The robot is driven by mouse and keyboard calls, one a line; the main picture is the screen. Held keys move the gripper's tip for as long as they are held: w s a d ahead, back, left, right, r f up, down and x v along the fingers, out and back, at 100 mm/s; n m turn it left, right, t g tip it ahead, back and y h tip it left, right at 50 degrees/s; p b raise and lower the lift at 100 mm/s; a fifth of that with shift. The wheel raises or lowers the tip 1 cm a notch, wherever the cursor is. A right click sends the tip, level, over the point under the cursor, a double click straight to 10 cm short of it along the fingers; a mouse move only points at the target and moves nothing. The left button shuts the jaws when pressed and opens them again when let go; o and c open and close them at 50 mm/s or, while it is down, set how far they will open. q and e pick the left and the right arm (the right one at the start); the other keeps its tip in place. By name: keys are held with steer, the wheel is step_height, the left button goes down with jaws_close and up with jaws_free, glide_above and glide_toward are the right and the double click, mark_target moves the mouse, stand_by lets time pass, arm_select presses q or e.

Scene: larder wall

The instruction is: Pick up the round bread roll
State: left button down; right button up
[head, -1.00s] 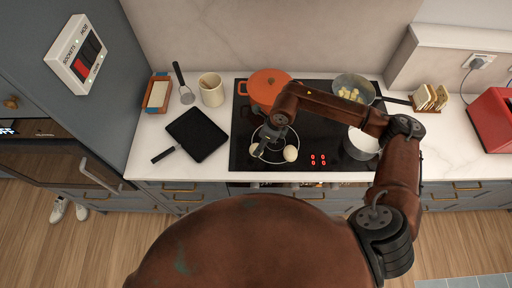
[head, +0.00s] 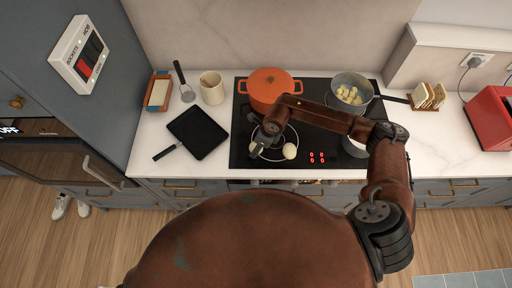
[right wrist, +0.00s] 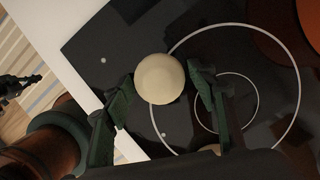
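A pale round roll (right wrist: 160,78) lies on the black hob, between and just beyond the fingertips of my right gripper (right wrist: 162,92) in the right wrist view. The fingers are apart, one on each side, and do not visibly grip it. In the head view this roll (head: 253,152) shows partly, behind my right gripper (head: 264,143), near the hob's front left. A second pale round thing (head: 290,151) lies to its right; I cannot tell them apart in kind. A dark shape at the right wrist view's left edge may be my left gripper; its state is unclear.
An orange pot (head: 270,91) stands behind the gripper. A pan with pale chunks (head: 350,92) is at back right, and a pot (head: 354,148) is partly hidden by my arm. A black griddle (head: 199,132) lies left of the hob (head: 238,160).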

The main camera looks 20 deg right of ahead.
steer(key=c, duration=0.9)
steer(key=shift+r, duration=0.1)
